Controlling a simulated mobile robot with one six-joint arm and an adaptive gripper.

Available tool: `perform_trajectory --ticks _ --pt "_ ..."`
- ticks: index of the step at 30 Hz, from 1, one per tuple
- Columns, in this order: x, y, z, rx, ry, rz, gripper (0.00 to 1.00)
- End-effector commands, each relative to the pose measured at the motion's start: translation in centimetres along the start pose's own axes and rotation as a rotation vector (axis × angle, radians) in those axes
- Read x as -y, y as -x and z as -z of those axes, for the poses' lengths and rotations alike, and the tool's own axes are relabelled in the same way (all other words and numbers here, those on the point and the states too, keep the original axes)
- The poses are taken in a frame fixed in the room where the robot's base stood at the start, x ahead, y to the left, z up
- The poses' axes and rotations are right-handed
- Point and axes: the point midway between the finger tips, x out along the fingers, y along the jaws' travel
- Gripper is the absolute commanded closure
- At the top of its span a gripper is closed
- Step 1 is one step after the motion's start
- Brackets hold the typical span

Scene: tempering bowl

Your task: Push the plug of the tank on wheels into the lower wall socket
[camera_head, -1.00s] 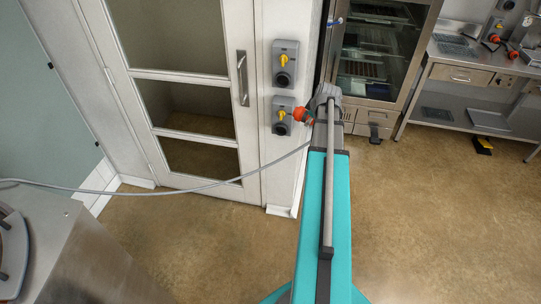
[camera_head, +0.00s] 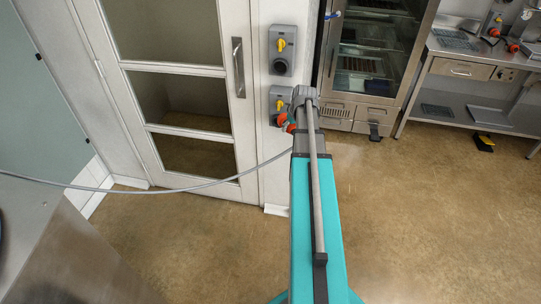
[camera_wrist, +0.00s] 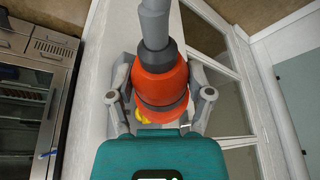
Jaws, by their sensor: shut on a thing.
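The orange plug (camera_wrist: 160,80) with its grey cable is between the two fingers of my gripper (camera_wrist: 162,102), shut on it. In the head view the plug (camera_head: 284,119) shows as orange patches beside my arm, overlapping the lower right of the lower wall socket (camera_head: 277,106). Whether it touches the socket opening cannot be told. The lower socket is a grey box with a yellow switch, partly hidden by my arm. A bit of yellow (camera_wrist: 141,117) shows behind the plug in the wrist view. My gripper is mostly hidden in the head view.
An upper wall socket (camera_head: 281,50) sits just above. A white glazed door (camera_head: 190,125) stands left, a steel cabinet (camera_head: 375,60) right. The grey cable (camera_head: 150,190) hangs across the door toward the left. A steel body (camera_head: 60,240) fills the lower left.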

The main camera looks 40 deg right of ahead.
Motion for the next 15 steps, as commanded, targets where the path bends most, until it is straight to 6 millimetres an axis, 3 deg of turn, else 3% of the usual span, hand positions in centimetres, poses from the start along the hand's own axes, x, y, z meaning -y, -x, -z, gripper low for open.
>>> perform_trajectory --ticks 1,3,15 --pt "0.6 -1.8 -0.4 0.003 -0.057 0.015 0.79" --pt "1.3 -3.0 -0.5 0.004 -0.144 0.037 0.79" --pt "5.5 -8.7 -1.3 -0.050 -0.598 0.149 0.79"
